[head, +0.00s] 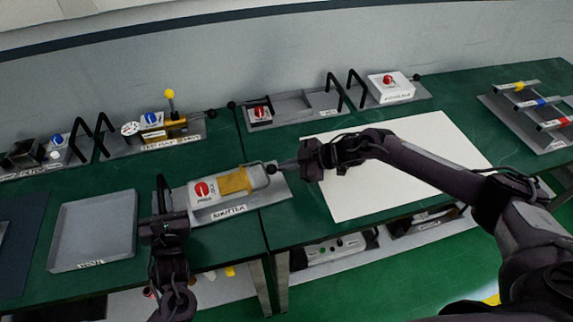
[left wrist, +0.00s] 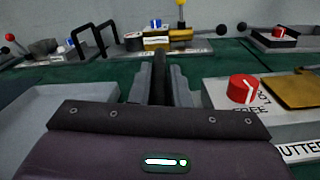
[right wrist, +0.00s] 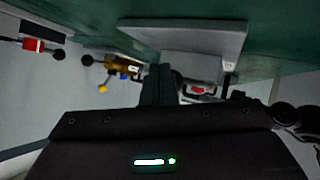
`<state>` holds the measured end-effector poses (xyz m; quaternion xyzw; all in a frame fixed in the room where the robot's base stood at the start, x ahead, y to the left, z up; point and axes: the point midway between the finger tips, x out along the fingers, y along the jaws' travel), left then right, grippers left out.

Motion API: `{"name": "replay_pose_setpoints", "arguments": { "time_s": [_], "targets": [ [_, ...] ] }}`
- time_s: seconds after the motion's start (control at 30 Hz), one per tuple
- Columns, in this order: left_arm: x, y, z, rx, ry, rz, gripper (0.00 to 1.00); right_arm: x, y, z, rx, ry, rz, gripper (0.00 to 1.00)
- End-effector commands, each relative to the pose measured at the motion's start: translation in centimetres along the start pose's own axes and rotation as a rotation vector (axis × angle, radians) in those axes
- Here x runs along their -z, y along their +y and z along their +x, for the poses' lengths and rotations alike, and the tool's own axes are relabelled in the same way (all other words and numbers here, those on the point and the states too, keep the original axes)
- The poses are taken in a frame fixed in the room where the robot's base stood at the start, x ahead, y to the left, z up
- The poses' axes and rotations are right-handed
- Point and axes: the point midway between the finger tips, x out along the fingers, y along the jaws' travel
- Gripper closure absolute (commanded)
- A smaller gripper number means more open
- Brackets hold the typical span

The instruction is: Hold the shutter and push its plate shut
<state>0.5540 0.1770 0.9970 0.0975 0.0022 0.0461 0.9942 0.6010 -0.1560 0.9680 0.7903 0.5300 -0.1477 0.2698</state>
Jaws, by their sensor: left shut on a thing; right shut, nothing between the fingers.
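The shutter (head: 208,212) is a grey box on a base plate, with a red knob (head: 202,189) and a brass-coloured plate (head: 235,182) on its top. The knob and part of the brass plate also show in the left wrist view (left wrist: 295,90). My left gripper (head: 163,212) is shut on the black upright handle (left wrist: 158,78) at the shutter's left end. My right gripper (head: 287,163) is shut and empty at the shutter's right end, close to a dark ball knob (head: 271,168). I cannot tell whether it touches that knob.
A grey tray (head: 95,228) lies left of the shutter. A white sheet (head: 440,145) lies on the right, under my right arm. Several devices with black handles and knobs, such as the one with a yellow ball (head: 169,94), stand along the back wall.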

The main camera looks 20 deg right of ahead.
Motion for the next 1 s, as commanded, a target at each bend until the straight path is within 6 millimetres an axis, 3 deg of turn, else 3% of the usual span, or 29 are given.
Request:
{"name": "replay_pose_setpoints", "arguments": {
  "time_s": [0.03, 0.5, 0.87, 1.0],
  "targets": [
    [0.9, -0.5, -0.4, 0.014, 0.019, 0.005, 1.0, 0.3, 0.1, 0.0, 0.0, 0.007, -0.003, 1.0],
    [0.9, -0.5, -0.4, 0.014, 0.019, 0.006, 1.0, 0.8, 1.6, -3.0, -0.002, 0.001, -0.001, 1.0],
    [0.9, -0.5, -0.4, 0.014, 0.02, 0.006, 1.0, 0.9, 1.8, -3.4, -0.001, 0.0, 0.0, 1.0],
    [0.9, -0.5, -0.4, 0.014, 0.02, 0.006, 1.0, 0.8, 1.8, -4.4, -0.003, -0.001, -0.001, 1.0]
  ]
}}
